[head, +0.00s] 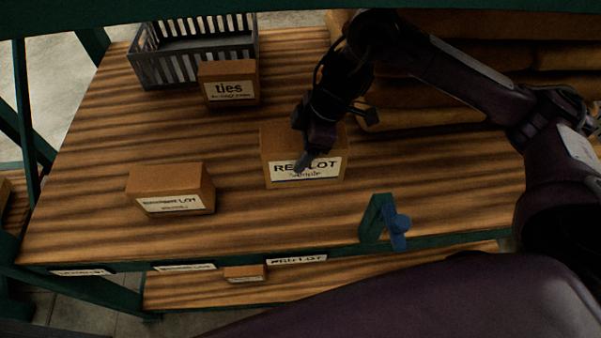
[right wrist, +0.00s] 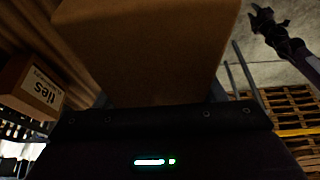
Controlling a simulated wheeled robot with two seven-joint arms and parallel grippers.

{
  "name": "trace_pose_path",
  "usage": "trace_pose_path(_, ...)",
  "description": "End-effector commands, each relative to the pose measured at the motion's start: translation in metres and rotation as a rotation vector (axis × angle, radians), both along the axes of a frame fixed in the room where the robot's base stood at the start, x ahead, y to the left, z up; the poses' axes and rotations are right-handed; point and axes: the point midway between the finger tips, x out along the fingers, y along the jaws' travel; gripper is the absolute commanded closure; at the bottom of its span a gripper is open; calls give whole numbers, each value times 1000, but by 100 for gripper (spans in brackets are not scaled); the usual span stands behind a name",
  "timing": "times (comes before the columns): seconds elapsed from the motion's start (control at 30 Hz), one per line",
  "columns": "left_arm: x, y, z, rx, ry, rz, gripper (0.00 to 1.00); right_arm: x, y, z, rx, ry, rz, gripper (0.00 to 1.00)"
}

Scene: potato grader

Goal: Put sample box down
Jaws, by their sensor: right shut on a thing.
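The sample box (head: 268,158), a brown carton with a white label reading "RED LOT sample", is at the middle of the wooden bench top (head: 250,228). My right gripper (head: 315,150) reaches down over it and is shut on it. In the right wrist view the brown carton (right wrist: 145,50) fills the space between the fingers. I cannot tell whether its underside touches the bench. My left gripper does not show in the head view; a dark arm end (right wrist: 265,22) at the top right of the right wrist view is too small to read.
Another labelled carton (head: 171,190) stands at the front left. A "ties" carton (head: 229,84) stands before a grey slatted basket (head: 150,70) at the back. A green stand with a blue part (head: 378,218) sits near the front edge. Brown sacks (head: 480,65) lie at the back right.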

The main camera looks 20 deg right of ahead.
Motion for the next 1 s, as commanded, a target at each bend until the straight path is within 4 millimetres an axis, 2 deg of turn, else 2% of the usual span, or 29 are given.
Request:
trace_pose_path(0.1,0,0,-5,0,0,0,64,-1,2,-25,5,3,0,91)
trace_pose_path(0.3,0,0,-9,0,0,0,64,0,1,-53,5,-1,0,91)
trace_pose_path(0.5,0,0,-11,0,-1,0,64,1,1,-63,3,-5,1,91)
trace_pose_path(0.77,1,0,-17,0,-1,0,64,0,2,-93,5,-1,-1,91)
trace_pose_path(1.0,1,0,-17,0,-1,0,64,1,1,-96,3,-5,0,91)
